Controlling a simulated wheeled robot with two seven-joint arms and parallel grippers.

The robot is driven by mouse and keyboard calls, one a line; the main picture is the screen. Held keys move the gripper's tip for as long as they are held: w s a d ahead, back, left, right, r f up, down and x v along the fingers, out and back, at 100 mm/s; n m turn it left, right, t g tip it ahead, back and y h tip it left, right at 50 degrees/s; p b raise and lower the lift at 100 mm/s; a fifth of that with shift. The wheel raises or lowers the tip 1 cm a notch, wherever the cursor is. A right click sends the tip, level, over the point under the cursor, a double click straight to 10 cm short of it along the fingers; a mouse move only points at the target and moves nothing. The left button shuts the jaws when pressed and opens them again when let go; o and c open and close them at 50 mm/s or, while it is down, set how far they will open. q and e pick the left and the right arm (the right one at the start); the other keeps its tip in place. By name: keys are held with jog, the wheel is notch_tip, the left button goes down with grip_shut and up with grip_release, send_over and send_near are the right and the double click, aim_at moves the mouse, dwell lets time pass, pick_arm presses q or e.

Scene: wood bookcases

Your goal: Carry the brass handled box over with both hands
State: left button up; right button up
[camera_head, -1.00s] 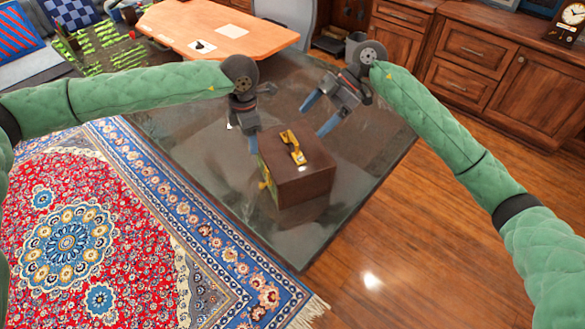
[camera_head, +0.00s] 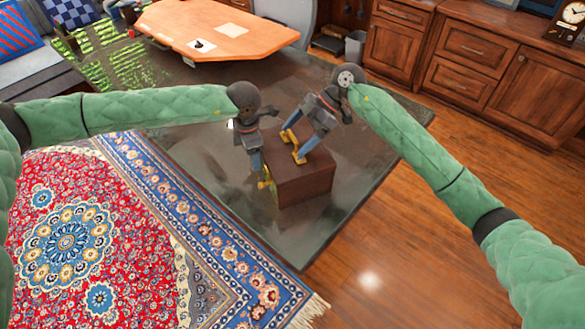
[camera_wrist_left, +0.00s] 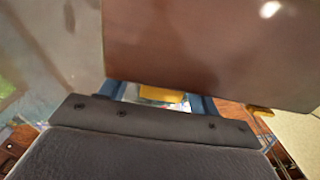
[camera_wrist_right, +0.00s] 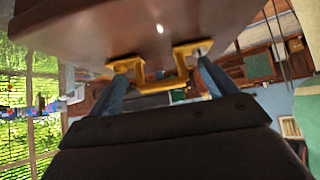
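A dark brown box (camera_head: 305,186) with brass handles sits on the dark glossy table. My right gripper (camera_head: 298,148) is over its top, fingers apart around the brass top handle (camera_wrist_right: 152,82), which shows between them in the right wrist view. My left gripper (camera_head: 257,166) is at the box's left side, by a brass side handle (camera_head: 265,184). In the left wrist view the box (camera_wrist_left: 205,50) fills the upper part, and a brass piece (camera_wrist_left: 162,95) lies between the two spread blue fingers, partly hidden. I see no clear grip on either handle.
The dark table (camera_head: 350,180) has bare room around the box. A patterned rug (camera_head: 100,230) lies at the left, wooden cabinets (camera_head: 470,60) and a grey bin (camera_head: 355,48) at the back right.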

pick_arm(q)
jog(key=c, duration=1.1)
pick_arm(e)
jog(key=c, duration=1.1)
pick_arm(q)
grip_shut()
pick_arm(e)
jog(key=c, duration=0.3)
grip_shut()
pick_arm(q)
jog(key=shift+w+r, duration=0.1)
jog(key=shift+r, duration=0.1)
pick_arm(e)
jog(key=shift+r, duration=0.25)
